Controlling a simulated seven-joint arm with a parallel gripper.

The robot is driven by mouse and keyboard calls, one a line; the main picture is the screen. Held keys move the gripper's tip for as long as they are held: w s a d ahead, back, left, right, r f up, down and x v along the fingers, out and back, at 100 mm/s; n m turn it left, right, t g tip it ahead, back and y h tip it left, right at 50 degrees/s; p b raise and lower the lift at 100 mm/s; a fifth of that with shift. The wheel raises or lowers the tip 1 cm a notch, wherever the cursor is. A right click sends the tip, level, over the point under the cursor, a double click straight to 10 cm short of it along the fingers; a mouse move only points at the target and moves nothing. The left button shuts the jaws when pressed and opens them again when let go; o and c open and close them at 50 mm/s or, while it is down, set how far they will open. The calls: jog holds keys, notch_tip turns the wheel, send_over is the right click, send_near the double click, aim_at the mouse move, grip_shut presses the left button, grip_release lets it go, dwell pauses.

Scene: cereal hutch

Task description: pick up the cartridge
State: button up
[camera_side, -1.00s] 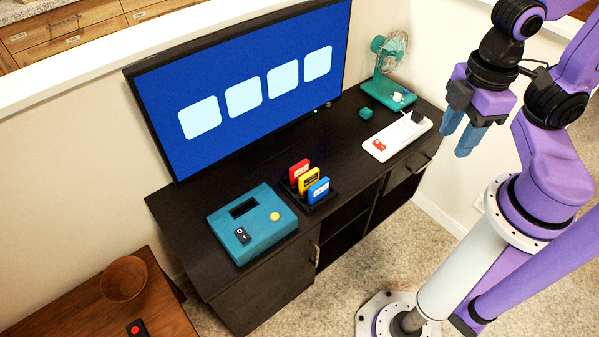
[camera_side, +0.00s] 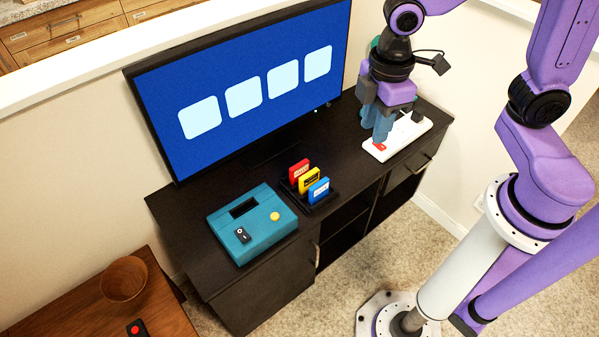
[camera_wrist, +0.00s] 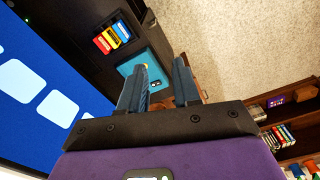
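Three cartridges stand upright in a row in a black rack (camera_side: 327,202) on the dark cabinet: a red cartridge (camera_side: 298,170), a yellow cartridge (camera_side: 309,181) and a blue cartridge (camera_side: 319,190). In the wrist view the red (camera_wrist: 101,43), yellow (camera_wrist: 111,37) and blue (camera_wrist: 121,31) cartridges show at the upper left, beyond the fingertips. My gripper (camera_side: 376,136) is above the white power strip, to the right of the rack and apart from it. Its fingers (camera_wrist: 160,63) are spread in the wrist view with nothing between them.
A teal console (camera_side: 252,222) with a slot, a black switch and a yellow button sits left of the rack. A large screen (camera_side: 250,90) stands behind. The white power strip (camera_side: 412,137) lies under my gripper. A wooden bowl (camera_side: 123,279) is on the side table.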

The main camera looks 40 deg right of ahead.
jog(key=w+a+f+n, duration=0.15)
jog(key=w+f, duration=0.35)
jog(key=w, duration=0.5)
jog(key=n, duration=0.2)
send_over(299, 164)
notch_tip(299, 164, down, 13)
jog(key=f, duration=1.1)
jog(key=shift+s+a+f, duration=0.2)
jog(key=shift+s+f, duration=0.1)
jog(key=shift+w+d+f, duration=0.1)
jog(key=shift+f, duration=1.3)
jog(key=shift+w+d+f, duration=0.1)
jog(key=shift+f, duration=1.25)
jog(key=shift+c, duration=0.3)
grip_shut()
